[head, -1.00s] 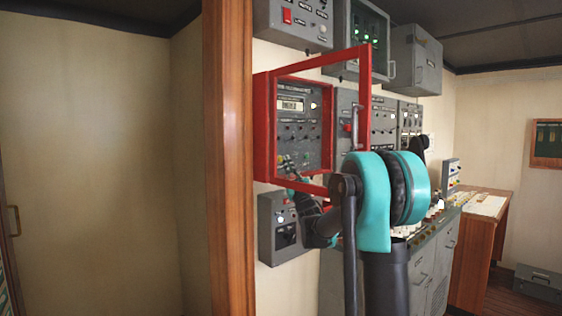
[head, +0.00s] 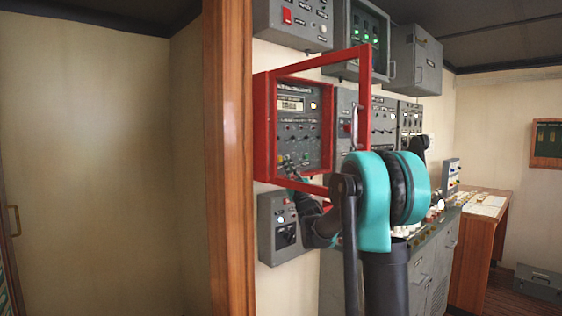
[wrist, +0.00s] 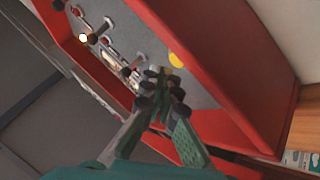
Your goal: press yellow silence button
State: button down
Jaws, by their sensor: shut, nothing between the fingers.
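The yellow button (wrist: 176,60) is a round disc on the grey panel face inside a red box, shown in the wrist view. The red-framed alarm panel (head: 326,145) hangs on the wall in the head view, its red door frame swung out toward me. My gripper (wrist: 163,84) is shut and empty, with its fingertips close to the lower part of the panel, just below the yellow button in the picture. Whether they touch the panel I cannot tell. In the head view my gripper (head: 294,179) is at the panel's lower left, and the yellow button cannot be made out.
Dark knobs and a lit lamp (wrist: 83,38) are on the same panel face. The red box wall (wrist: 225,75) runs close beside my fingers. A small grey box (head: 278,225) is mounted below the panel. A wooden post (head: 228,160) stands to its left.

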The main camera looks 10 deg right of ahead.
jog(key=shift+w+a, duration=0.1)
jog(key=shift+w+a, duration=0.15)
jog(key=shift+w, duration=0.1)
jog(key=shift+w+a, duration=0.25)
jog(key=shift+w, duration=0.1)
dwell(1.0)
jog(key=shift+s+d, duration=0.45)
jog(key=shift+s, duration=0.2)
jog(key=shift+s+d, duration=0.1)
jog(key=s+d, duration=0.1)
jog(key=s, duration=0.1)
jog(key=s+d, duration=0.1)
jog(key=s, duration=0.1)
jog(key=shift+d, duration=0.4)
dwell(0.7)
